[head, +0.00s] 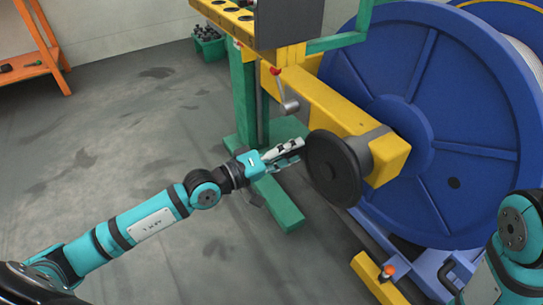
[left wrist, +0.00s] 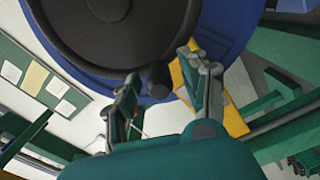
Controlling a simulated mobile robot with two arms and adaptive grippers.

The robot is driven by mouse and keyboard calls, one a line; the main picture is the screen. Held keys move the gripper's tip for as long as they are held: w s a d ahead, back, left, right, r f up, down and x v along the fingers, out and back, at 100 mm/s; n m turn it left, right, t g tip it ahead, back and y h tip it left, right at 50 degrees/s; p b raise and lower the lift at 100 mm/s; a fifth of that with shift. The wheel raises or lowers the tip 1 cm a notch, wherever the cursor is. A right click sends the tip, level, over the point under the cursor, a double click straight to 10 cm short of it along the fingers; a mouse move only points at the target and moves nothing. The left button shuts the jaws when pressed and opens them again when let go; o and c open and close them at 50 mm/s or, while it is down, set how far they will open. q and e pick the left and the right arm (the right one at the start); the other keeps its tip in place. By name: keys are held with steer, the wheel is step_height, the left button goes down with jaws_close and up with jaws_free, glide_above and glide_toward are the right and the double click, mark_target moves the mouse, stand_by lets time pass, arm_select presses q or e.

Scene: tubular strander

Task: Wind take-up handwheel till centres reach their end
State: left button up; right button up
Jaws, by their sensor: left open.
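The take-up handwheel (head: 334,168) is a dark grey disc on the end of the yellow beam (head: 338,112). It also fills the top of the left wrist view (left wrist: 105,30), where its dark handle (left wrist: 159,80) sticks out towards the camera. My left gripper (head: 292,151) is open just left of the wheel. In the left wrist view its fingers (left wrist: 160,72) stand on either side of the handle, with visible gaps. The large blue reel (head: 435,120) stands behind the wheel. The centres cannot be made out. My right gripper is out of view; only my right arm shows at the right edge.
A green post (head: 245,95) with a green foot (head: 278,203) stands behind my left gripper. A grey crank lever (head: 288,97) hangs above it. A yellow bar with an orange knob (head: 387,271) lies low in front. The floor at left is clear up to an orange bench (head: 35,55).

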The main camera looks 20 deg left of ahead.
arm_select(q)
steer(key=v, duration=1.1)
